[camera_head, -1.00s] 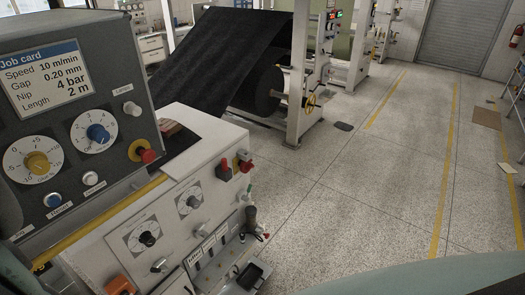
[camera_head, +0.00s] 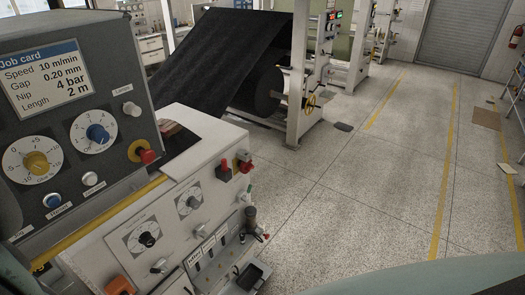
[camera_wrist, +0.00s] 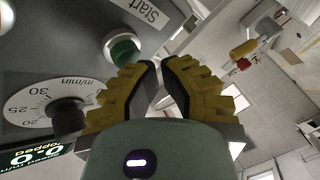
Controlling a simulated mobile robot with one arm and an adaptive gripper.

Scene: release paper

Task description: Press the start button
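The green start button (camera_wrist: 122,50) sits in a pale metal ring on a dark grey panel in the wrist view, beside a white "Start" label (camera_wrist: 147,11). My gripper (camera_wrist: 159,64) is in front of the panel, with its two fingertips close together and nothing seen between them. The tips lie just to the right of the button and below it in the picture. I cannot tell how far they are from the panel. My gripper is not seen in the head view, and I cannot make out the start button there.
A m/min dial (camera_wrist: 68,117) and a display reading "Stopped" and 0.0 (camera_wrist: 35,163) are near the button. The head view shows a job card screen (camera_head: 45,80), a red knob on yellow (camera_head: 143,152), a black roll (camera_head: 268,90) and open floor (camera_head: 350,210).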

